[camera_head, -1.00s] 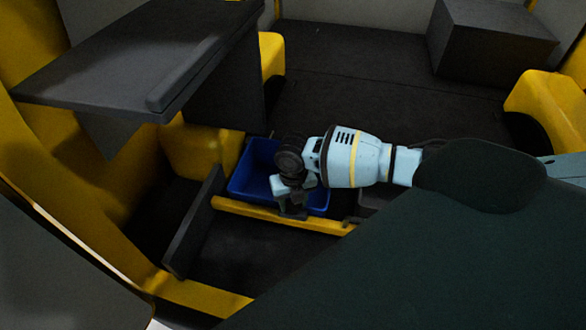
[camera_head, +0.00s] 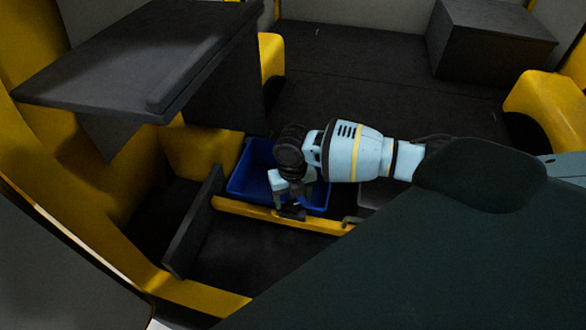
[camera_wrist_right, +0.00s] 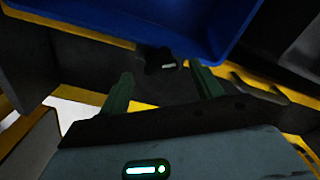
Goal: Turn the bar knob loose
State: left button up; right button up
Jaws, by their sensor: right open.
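My right gripper (camera_head: 291,208) reaches in from the right, over the front edge of a blue bin (camera_head: 245,185). In the right wrist view the green fingers of this gripper (camera_wrist_right: 162,76) are spread apart, with nothing held between them. A small dark knob-like part (camera_wrist_right: 158,60) with a light patch shows just beyond the fingertips, roughly in line with the gap and below the bin's edge. It looks like the bar knob, but its shape is hard to read in the dark. In the head view the gripper hides that spot. My left gripper is not in view.
A yellow bar (camera_head: 248,213) runs along the bin's front. A dark upright panel (camera_head: 195,222) stands left of it. A grey tabletop (camera_head: 140,55) overhangs at upper left. A curved grey handle (camera_wrist_right: 258,87) lies right of the fingers. The dark floor in front is clear.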

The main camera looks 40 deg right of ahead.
aim_at(292, 205)
notch_tip(292, 205, up, 6)
jog(key=shift+f, duration=0.25)
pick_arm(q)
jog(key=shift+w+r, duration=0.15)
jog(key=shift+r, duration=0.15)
pick_arm(e)
jog(key=s+a+f+m+t+y+p, duration=0.1)
jog(key=s+a+f+m+t+y, duration=0.15)
jog(key=s+a+f+m, duration=0.45)
jog(key=s+a+f+m+t+y+p, duration=0.1)
jog(key=s+a+f+m+t+y, duration=0.25)
jog(key=a, duration=0.55)
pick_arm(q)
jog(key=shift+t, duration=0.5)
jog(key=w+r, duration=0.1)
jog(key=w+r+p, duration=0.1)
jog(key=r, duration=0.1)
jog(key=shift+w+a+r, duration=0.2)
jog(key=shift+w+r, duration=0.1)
pick_arm(e)
jog(key=s+d+f+m+t+h, duration=0.1)
jog(key=s+d+m+h, duration=0.1)
jog(key=s+m, duration=0.7)
jog(key=s+d+f+m+t+h, duration=0.1)
jog(key=s+d+m, duration=0.3)
jog(key=s+m, duration=0.6)
jog(key=shift+d+m+t+h, duration=0.35)
jog(key=shift+d+t+h, duration=0.05)
jog(key=shift+h, duration=0.2)
jog(key=shift+c, duration=0.5)
